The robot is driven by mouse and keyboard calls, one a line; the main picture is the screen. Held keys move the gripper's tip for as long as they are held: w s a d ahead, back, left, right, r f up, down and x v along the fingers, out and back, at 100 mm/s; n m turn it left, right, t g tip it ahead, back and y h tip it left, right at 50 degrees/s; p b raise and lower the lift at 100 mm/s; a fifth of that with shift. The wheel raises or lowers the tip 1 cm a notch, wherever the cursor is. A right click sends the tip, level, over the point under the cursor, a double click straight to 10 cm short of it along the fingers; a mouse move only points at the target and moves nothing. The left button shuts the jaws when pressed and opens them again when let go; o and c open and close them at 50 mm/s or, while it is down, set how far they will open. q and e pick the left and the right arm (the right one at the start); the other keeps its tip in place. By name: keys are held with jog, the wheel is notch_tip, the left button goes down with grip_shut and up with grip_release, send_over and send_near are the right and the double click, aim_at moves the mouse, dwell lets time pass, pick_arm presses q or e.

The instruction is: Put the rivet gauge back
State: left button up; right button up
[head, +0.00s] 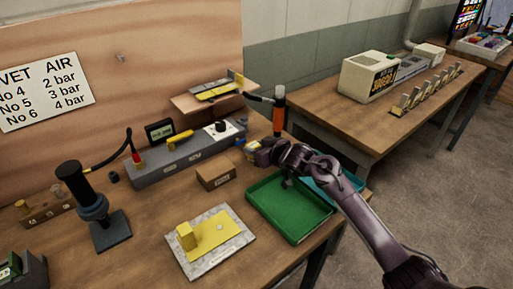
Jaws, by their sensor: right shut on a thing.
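My right gripper (263,153) is over the back of the bench, just behind the green tray (291,210), with its jaws pointing left. It is shut on a small, mostly hidden thing; a small yellow piece (252,144) shows at its fingertips. I cannot tell for sure whether this is the rivet gauge. A grey block (160,176) with a display, a yellow tool (181,136) and a black knob on top stands left of the gripper. My left gripper is not in view.
A brown box (216,176) stands close left of the gripper. A speckled plate (212,245) with a yellow piece lies in front. A black tool (90,205) stands at left. A small shelf (190,103) juts out above.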

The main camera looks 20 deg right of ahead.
jog(key=shift+f, duration=0.15)
jog(key=o, duration=1.1)
jog(key=shift+s+r, duration=0.1)
jog(key=shift+r, duration=0.1)
jog(key=v, duration=1.2)
